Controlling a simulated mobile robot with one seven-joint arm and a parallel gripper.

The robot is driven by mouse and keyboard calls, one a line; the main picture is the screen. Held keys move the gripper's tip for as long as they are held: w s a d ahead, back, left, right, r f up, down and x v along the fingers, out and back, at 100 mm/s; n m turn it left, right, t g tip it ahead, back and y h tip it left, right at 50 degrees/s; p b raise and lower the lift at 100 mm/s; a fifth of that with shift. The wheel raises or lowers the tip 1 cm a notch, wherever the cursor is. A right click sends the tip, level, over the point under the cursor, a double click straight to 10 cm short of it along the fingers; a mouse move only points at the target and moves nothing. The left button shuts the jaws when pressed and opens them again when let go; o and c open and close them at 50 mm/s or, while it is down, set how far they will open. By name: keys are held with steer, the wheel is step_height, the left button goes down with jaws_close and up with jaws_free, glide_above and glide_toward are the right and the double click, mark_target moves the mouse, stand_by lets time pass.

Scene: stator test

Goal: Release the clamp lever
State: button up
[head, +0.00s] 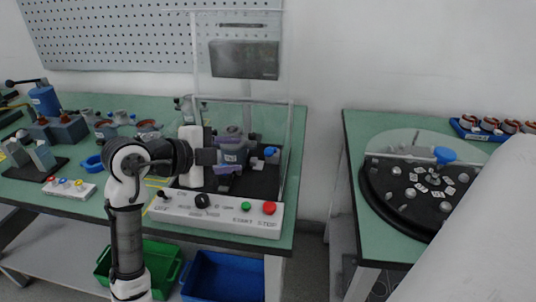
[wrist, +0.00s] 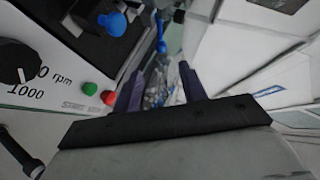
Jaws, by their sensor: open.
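A blue knob (head: 270,152), which looks like the end of the clamp lever, stands at the right of the black fixture bed in the test station. A blue knob also shows in the wrist view (wrist: 116,23), upper left, apart from my fingers. My gripper (head: 236,156) reaches rightward over the station, in front of a grey cylindrical part (head: 232,133). In the wrist view my gripper (wrist: 161,68) has its two dark purple fingers apart with nothing held. The lever's arm and pivot are too small or hidden to make out.
The white control panel (head: 172,210) with a dial, green button (head: 245,206) and red button (head: 269,208) lines the station's front. Clear guard panels (head: 292,130) stand around it. A round black turntable (head: 378,196) with another blue knob (head: 444,155) is on the right table.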

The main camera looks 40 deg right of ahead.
mark_target(265, 152)
steer(key=p+x, duration=0.1)
steer(key=x, duration=1.1)
steer(key=shift+w+d+p, duration=0.1)
steer(key=shift+d+p, duration=0.1)
steer(key=shift+p, duration=0.2)
jaws_close()
